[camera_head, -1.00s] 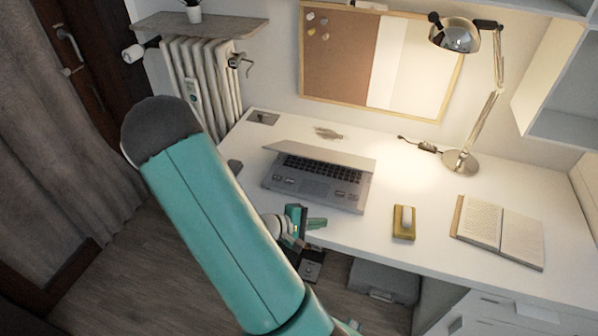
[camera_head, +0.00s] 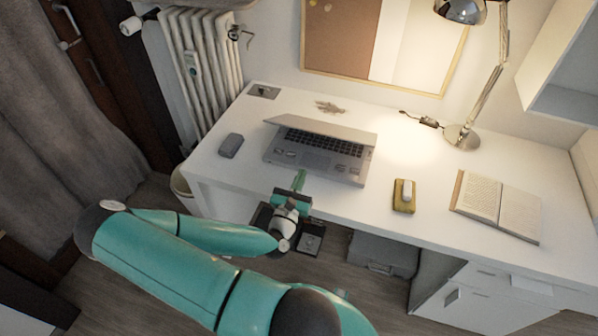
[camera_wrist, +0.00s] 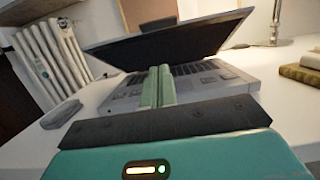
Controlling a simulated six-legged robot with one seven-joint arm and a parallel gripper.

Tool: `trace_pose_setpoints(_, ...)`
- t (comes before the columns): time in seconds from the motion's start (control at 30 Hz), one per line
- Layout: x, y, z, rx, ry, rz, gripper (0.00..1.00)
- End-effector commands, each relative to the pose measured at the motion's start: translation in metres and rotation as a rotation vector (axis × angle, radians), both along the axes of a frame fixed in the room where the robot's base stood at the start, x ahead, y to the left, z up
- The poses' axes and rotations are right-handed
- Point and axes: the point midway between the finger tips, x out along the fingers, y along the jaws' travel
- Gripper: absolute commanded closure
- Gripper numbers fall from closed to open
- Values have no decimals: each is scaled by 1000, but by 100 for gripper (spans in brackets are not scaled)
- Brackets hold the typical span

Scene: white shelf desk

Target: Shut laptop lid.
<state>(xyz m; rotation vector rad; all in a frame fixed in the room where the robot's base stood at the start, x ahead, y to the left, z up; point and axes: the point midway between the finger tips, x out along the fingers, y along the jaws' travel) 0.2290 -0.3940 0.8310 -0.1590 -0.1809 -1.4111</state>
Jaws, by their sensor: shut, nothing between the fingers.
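The grey laptop (camera_head: 318,158) stands on the white desk with its lid (camera_head: 322,129) tilted low over the keyboard, partly closed. The keyboard's lower part and touchpad show in front of the lid edge. In the wrist view the lid (camera_wrist: 165,42) hangs at a slant over the keyboard base (camera_wrist: 205,80), with a gap between them. My gripper (camera_head: 299,178) is at the desk's front edge, just in front of the laptop. Its green fingers (camera_wrist: 157,86) are together and empty, pointing toward the opening under the lid. I cannot tell whether they touch the laptop.
A dark mouse-like object (camera_head: 231,145) lies left of the laptop. A yellow block with a white item (camera_head: 404,196) and an open book (camera_head: 497,206) lie to the right. A lamp (camera_head: 462,135) stands behind. A radiator (camera_head: 205,65) is at the left wall.

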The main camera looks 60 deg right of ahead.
Motion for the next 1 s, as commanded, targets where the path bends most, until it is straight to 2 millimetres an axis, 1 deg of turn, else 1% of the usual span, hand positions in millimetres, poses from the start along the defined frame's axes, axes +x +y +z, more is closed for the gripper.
trace_pose_setpoints(0.1, 2, -23, 5, -1, -3, -3, 100)
trace_pose_setpoints(0.4, 12, -78, 20, -1, -3, -2, 100)
trace_pose_setpoints(0.5, 14, -85, 35, 0, -3, -1, 100)
trace_pose_setpoints(0.63, 17, -91, 46, 0, -3, 1, 100)
trace_pose_setpoints(0.77, 17, -94, 51, 0, -3, 1, 100)
trace_pose_setpoints(1.0, 17, -94, 51, 0, -3, 1, 100)
